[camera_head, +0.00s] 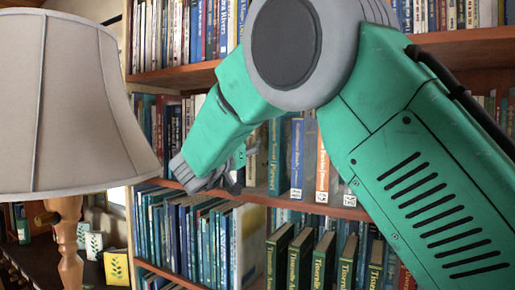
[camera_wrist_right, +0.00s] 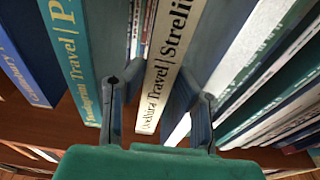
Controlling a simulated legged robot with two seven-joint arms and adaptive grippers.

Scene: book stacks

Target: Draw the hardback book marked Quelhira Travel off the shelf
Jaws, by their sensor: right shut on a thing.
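In the right wrist view a cream-spined book (camera_wrist_right: 163,75) stands upright, its spine lettered "Travel" with "Streli..." beyond it. The first word is hard to read but fits Quelhira. My right gripper (camera_wrist_right: 154,92) is shut on this book, one dark finger on each side, with the spine's lower end near the palm. In the head view my right gripper (camera_head: 228,176) reaches to the middle shelf, and the arm and hand hide most of the held book. My left gripper is not in view.
A teal book (camera_wrist_right: 75,65) stands left of the held one, and several books (camera_wrist_right: 275,75) lean at its right. In the head view a blue book (camera_head: 297,155) and an orange one (camera_head: 322,165) stand right of the hand. A lamp (camera_head: 70,110) fills the left.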

